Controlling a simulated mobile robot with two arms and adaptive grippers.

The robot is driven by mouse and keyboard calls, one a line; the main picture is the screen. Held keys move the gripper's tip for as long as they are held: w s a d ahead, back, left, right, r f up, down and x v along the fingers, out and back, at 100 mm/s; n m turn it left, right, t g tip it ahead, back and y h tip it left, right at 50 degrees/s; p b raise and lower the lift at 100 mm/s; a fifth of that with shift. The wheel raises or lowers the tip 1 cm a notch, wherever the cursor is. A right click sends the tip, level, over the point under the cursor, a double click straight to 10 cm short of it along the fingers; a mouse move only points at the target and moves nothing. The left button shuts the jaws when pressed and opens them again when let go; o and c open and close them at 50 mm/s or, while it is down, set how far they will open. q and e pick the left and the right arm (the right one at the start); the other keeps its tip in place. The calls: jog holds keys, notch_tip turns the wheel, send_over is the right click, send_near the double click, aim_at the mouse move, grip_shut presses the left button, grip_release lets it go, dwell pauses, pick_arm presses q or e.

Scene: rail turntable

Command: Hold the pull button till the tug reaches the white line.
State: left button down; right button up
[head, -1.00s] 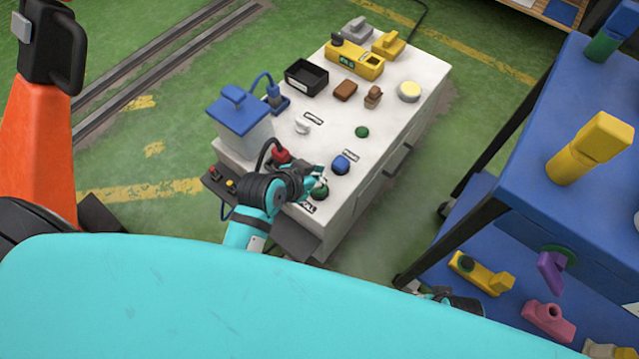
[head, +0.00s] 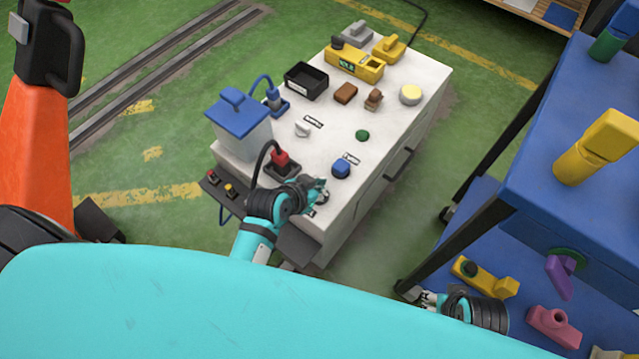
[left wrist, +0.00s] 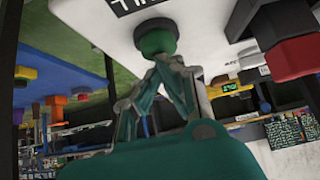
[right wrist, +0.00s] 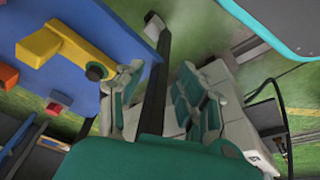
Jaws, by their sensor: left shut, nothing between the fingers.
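A round green button (left wrist: 155,40) stands on the white console (head: 420,75); beside it is a partly cut-off printed label (left wrist: 135,5). My left gripper (head: 318,188) is over the console's near corner in the head view, hiding that button there. In the left wrist view my left gripper (left wrist: 160,66) is shut and empty, its tips right at the button's edge; I cannot tell whether the button is pressed. My right gripper (head: 428,299) is low beside the blue cart, open and empty in the right wrist view (right wrist: 158,85). I can make out neither tug nor white line.
The console also carries a blue button (head: 341,170), a small green button (head: 362,135), a red plug (head: 280,158) and a black tray (head: 306,82). A blue cart (head: 540,130) stands at right. Rails (head: 150,75) cross the green floor. An orange machine (head: 38,150) is at left.

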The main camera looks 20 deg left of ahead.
pick_arm(q)
jog(key=shift+s+f, duration=0.15)
jog(key=shift+f, duration=0.5)
jog(key=shift+s+f, duration=0.1)
jog(key=shift+f, duration=0.05)
pick_arm(e)
jog(key=shift+f, duration=0.6)
pick_arm(q)
jog(key=shift+f, duration=0.1)
dwell(1.7)
jog(key=shift+s, duration=0.15)
dwell(0.5)
jog(key=v, duration=1.2)
jog(key=shift+w+r, duration=0.3)
jog(key=shift+r, duration=0.05)
